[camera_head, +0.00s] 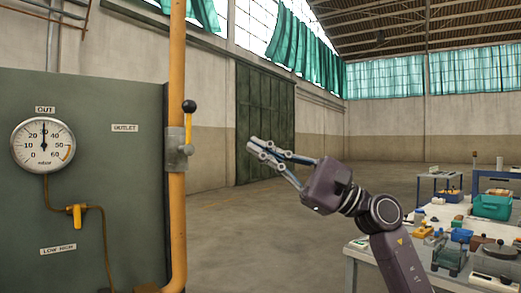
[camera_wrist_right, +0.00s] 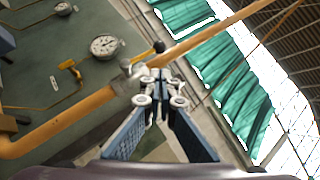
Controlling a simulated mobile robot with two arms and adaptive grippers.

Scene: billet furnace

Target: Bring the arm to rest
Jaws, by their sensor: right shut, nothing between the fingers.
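My right gripper (camera_head: 255,146) is shut and empty, raised in the open air right of the yellow pipe in the head view. Its fingertips point left toward the pipe and are apart from it in that view. The right wrist view also shows the gripper (camera_wrist_right: 157,82), its fingers together, with the pipe's valve close behind the tips; the gap's depth is hard to judge. My right arm (camera_head: 395,250) comes up from the lower right. My left gripper is not in view.
A green panel (camera_head: 120,180) with a pressure gauge (camera_head: 43,144) and a small yellow valve (camera_head: 77,215) stands at left. The yellow pipe (camera_head: 177,75) carries a black-knobbed valve handle (camera_head: 189,107). A cluttered workbench (camera_head: 361,256) stands at right. Open floor lies between.

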